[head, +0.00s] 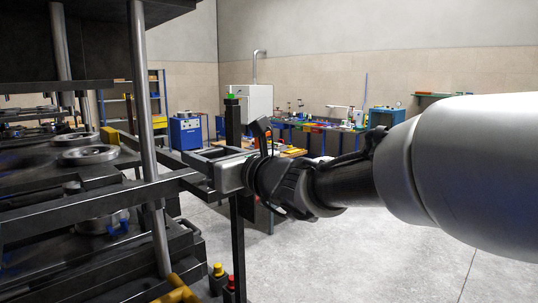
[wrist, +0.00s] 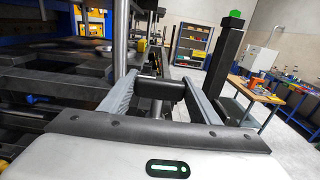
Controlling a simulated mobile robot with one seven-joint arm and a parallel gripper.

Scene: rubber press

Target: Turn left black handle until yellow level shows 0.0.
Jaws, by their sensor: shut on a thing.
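My gripper (wrist: 161,84) is shut on a black handle (wrist: 158,90), a short dark cylinder lying crosswise between its two grey fingers in the wrist view. A thin metal rod shows below the handle, between the fingers. In the head view my gripper (head: 205,163) reaches left to the edge of the dark press (head: 70,218), and its fingers largely hide the handle there. No level reading is legible in either view.
A steel column (head: 150,140) of the press stands close left of my gripper. A black post with a green top (head: 232,130) stands just behind it. Yellow (head: 218,269) and red buttons are low in front. Open grey floor (head: 370,260) lies to the right.

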